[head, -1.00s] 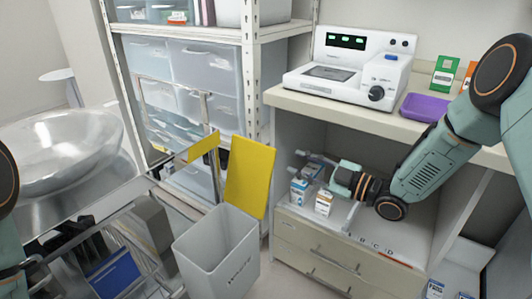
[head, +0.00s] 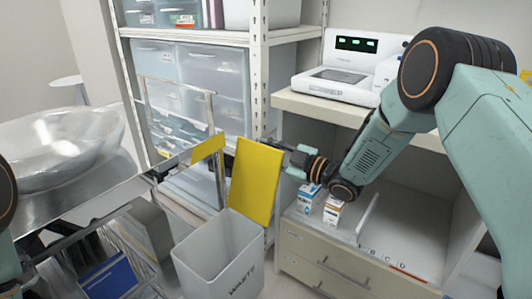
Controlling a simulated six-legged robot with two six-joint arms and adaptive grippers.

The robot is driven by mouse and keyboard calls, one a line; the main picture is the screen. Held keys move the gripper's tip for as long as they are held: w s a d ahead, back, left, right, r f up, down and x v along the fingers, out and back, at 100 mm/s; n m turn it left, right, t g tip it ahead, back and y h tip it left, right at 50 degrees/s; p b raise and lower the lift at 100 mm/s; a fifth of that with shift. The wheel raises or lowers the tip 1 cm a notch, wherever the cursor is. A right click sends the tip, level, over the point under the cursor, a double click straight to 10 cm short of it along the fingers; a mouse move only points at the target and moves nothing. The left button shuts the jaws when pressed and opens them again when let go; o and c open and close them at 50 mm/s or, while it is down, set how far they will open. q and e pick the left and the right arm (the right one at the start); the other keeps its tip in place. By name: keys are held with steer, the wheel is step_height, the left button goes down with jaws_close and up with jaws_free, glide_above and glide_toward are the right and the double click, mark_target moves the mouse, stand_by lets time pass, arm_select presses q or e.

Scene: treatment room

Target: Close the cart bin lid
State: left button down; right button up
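The cart bin (head: 232,276) is a light grey, open-topped box marked WASTE. Its yellow lid (head: 254,182) stands raised, nearly upright, at the bin's back right edge. My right gripper (head: 284,151) is at the lid's upper right edge, on its far side. The lid hides part of the gripper's front, so I cannot tell whether the fingers are open or whether they touch the lid.
The metal cart rail (head: 108,212) and a steel basin (head: 62,150) are at left. Small boxes (head: 333,210) stand on the shelf below my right arm. A white device (head: 350,72) sits on the counter. The space above the bin opening is clear.

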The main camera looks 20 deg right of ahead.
steer(key=shift+a, duration=0.1)
steer(key=shift+c, duration=0.8)
jaws_close()
